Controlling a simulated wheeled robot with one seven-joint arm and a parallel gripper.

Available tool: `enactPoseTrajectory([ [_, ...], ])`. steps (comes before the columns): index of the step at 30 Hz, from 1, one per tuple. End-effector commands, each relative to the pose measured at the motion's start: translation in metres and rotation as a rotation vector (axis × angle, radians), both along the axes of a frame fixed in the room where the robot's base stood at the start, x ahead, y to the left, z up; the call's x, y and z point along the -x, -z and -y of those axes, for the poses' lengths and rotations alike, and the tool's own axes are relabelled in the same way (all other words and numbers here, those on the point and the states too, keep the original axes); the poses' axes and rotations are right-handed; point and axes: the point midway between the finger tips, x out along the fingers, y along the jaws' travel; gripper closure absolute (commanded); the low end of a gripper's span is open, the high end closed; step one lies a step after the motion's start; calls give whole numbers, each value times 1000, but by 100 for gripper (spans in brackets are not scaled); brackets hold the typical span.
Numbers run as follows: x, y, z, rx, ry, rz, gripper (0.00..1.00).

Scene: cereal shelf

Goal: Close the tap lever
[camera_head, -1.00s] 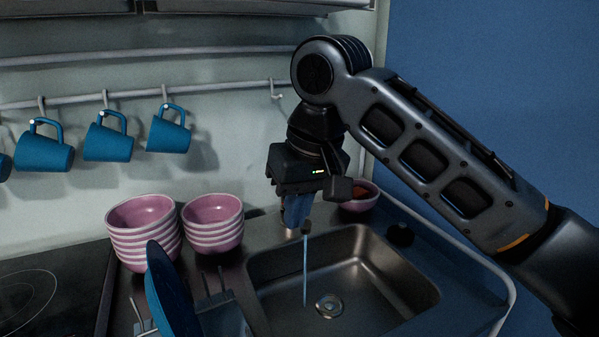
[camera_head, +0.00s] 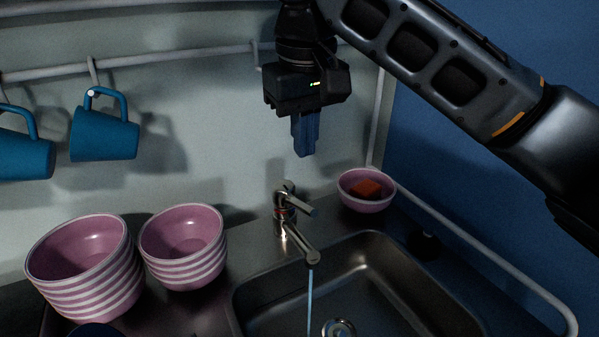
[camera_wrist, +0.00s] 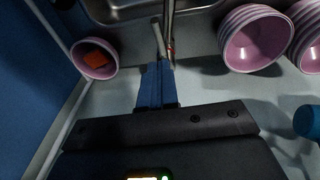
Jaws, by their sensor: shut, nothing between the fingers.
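The metal tap (camera_head: 284,216) stands at the back edge of the sink (camera_head: 250,292), with its spout pointing toward the basin. A thin blue stream of water (camera_head: 309,295) falls from the spout. The tap lever (camera_head: 298,204) sits on top and sticks out forward and to the right. My gripper (camera_head: 305,153) is shut and empty, pointing down above the tap and apart from it in the head view. In the wrist view the blue fingers (camera_wrist: 156,70) are together, close to the lever (camera_wrist: 159,40) in the picture; the exact gap is hard to judge.
Stacks of pink striped bowls (camera_head: 187,265) stand left of the tap. A pink bowl (camera_head: 365,204) with a red-orange thing inside stands to its right. Blue mugs (camera_head: 104,135) hang from a rail (camera_head: 180,54) on the wall. A pale rail (camera_head: 480,250) runs along the right.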

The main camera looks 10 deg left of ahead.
Motion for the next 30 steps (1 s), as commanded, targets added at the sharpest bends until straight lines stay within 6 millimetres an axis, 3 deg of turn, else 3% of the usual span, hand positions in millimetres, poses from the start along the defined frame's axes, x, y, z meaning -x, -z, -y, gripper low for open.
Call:
enactPoseTrajectory([
  [5, -1, 14, -1, 0, 0, -4, 100],
  [17, -11, 78, -1, 1, 1, -3, 100],
  [24, -14, 97, -2, 1, 0, 1, 100],
  [30, -14, 99, -2, 1, -1, 1, 100],
])
